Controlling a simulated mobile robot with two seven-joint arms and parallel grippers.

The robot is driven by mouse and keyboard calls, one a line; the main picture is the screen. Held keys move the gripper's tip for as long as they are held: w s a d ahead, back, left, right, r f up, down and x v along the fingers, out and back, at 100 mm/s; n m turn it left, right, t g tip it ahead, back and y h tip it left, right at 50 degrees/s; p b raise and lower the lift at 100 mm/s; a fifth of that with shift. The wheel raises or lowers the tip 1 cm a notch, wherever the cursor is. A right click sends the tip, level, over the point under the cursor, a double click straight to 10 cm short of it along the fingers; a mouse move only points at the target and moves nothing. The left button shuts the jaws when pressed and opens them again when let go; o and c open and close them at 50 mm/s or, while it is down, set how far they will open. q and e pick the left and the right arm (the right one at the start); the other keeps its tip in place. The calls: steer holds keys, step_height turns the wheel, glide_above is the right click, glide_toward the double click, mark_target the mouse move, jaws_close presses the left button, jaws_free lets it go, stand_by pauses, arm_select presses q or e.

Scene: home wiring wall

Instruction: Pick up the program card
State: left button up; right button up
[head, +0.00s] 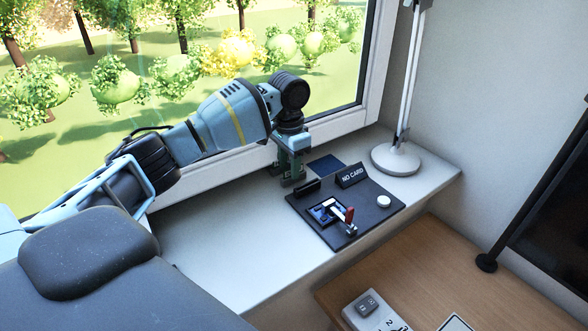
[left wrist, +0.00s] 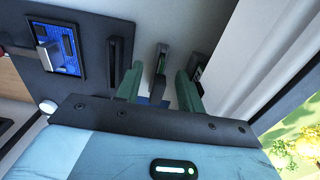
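My left gripper (head: 291,176) points down over the white sill, just left of the dark control panel (head: 372,212). In the left wrist view its two green fingers (left wrist: 160,86) stand apart. Between them is a narrow dark upright piece (left wrist: 161,60) with a green strip; it may be the program card or its holder, I cannot tell. I see no clear contact with either finger. A flat dark blue patch (head: 327,165) lies on the sill behind the panel. The panel bears a NO CARD sign (head: 351,175) and a black raised bar (head: 307,187). My right gripper is out of view.
The panel carries a red-handled lever (head: 348,216) and a white knob (head: 383,201). A lamp base (head: 395,159) stands at the sill's right end. The window frame (head: 372,60) rises close behind the gripper. The sill (head: 215,250) left of the panel is clear.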

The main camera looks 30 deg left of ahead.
arm_select(q)
steer(key=shift+f, duration=0.15)
jaws_close()
stand_by(0.4)
